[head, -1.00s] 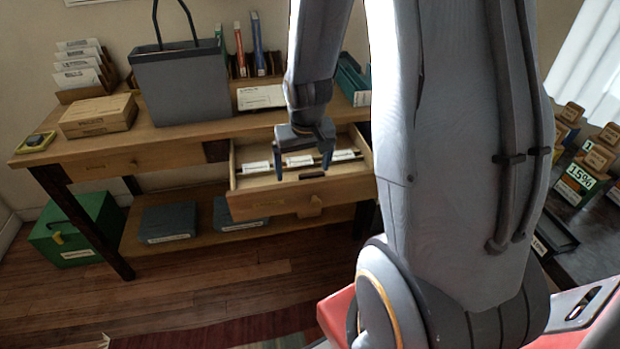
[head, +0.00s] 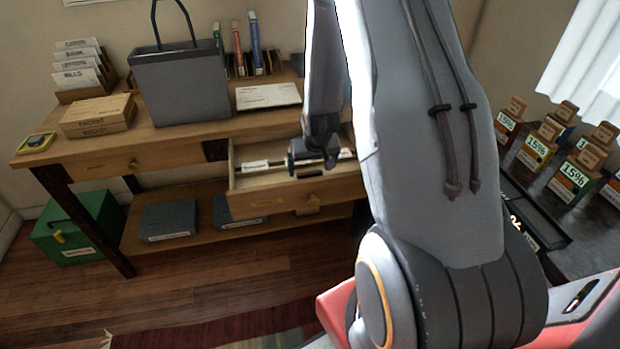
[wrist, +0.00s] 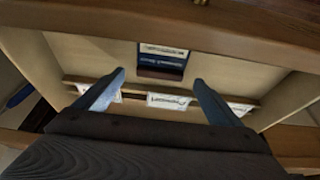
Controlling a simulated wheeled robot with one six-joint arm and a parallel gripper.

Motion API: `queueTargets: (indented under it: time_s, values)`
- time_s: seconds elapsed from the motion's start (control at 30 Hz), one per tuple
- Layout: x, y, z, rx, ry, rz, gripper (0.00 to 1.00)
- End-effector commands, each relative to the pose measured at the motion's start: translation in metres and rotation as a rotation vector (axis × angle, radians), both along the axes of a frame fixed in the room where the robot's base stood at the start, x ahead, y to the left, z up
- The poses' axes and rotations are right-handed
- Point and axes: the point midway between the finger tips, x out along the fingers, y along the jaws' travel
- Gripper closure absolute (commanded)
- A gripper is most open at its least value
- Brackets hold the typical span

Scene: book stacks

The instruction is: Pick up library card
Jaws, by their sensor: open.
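In the wrist view a small blue and white card (wrist: 163,60), which looks like the library card, lies in the open drawer between the wooden panel at the top of the picture and the divider strip with white labels (wrist: 168,100). The card is hidden behind my gripper and the drawer front in the head view. My gripper (head: 312,160) hangs over the open drawer (head: 285,198). In the wrist view its fingers (wrist: 160,77) are spread apart with nothing between them. The card shows beyond the fingertips, roughly centred between them and not touched.
The desk top holds a grey bag (head: 180,85), a wooden box (head: 97,115), a white paper stack (head: 268,96) and upright books (head: 255,48). A green box (head: 75,228) stands on the floor at left. Tagged boxes (head: 572,182) fill the dark table at right.

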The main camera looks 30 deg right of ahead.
Motion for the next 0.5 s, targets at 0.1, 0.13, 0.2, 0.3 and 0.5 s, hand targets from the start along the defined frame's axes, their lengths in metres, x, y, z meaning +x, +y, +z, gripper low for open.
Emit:
queueTargets:
  time_s: [0.1,0.13,0.2,0.3,0.5]
  values:
    - [0.005,-0.001,-0.013,0.0,0.001,0.001,0.11]
    - [0.006,-0.002,-0.016,0.0,0.002,0.001,0.11]
    - [0.008,-0.002,-0.02,0.0,0.002,0.001,0.11]
    - [0.009,-0.003,-0.023,0.0,0.001,0.0,0.11]
    - [0.009,-0.003,-0.024,0.0,0.0,0.0,0.11]
